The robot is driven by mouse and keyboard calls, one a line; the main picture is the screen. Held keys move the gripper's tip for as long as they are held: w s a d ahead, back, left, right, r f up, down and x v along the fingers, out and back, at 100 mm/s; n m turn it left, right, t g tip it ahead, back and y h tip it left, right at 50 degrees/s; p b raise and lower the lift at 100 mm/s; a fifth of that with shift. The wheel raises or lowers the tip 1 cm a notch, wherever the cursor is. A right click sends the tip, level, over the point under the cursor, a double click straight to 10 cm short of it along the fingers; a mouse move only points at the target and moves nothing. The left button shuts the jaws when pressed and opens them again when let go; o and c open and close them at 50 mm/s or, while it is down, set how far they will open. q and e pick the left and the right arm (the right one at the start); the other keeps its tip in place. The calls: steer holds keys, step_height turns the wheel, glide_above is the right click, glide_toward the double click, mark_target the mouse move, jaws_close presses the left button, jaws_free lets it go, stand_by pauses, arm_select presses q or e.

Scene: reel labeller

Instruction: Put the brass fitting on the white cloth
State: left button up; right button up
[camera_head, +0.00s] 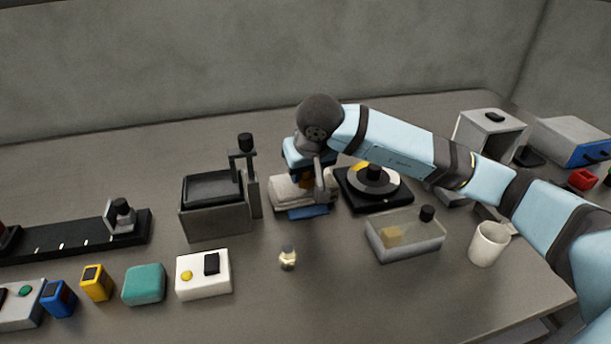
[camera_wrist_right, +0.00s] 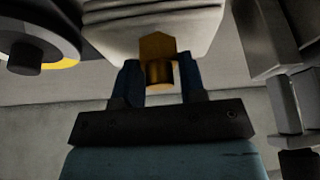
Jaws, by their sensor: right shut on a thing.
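My right gripper (camera_head: 306,182) is over the worktop in the middle of the head view. In the right wrist view its two dark blue fingers (camera_wrist_right: 158,82) are closed on the brass fitting (camera_wrist_right: 157,58), a gold piece with an angular top and a round lower part. The fitting shows only as a small brown-gold patch in the head view. The folded white cloth (camera_head: 285,198) lies right at the gripper, partly covered by it; its layered edge (camera_wrist_right: 150,14) fills the top of the wrist view. I cannot tell whether fitting and cloth touch. My left gripper is out of view.
A black turntable with a reel (camera_head: 374,181) stands close right of the gripper. A grey box with a post (camera_head: 215,218) is on the left. A clear tray (camera_head: 405,240), a white mug (camera_head: 489,244) and a small bottle-like piece (camera_head: 288,257) stand in front. The front middle is mostly clear.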

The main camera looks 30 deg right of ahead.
steer(key=shift+f, duration=0.75)
steer(key=o, duration=0.9)
steer(key=shift+o, duration=0.2)
steer(key=shift+r, duration=0.55)
steer(key=p+v, duration=0.1)
steer(key=v, duration=1)
steer(key=shift+p, duration=0.3)
steer(key=shift+s, duration=0.15)
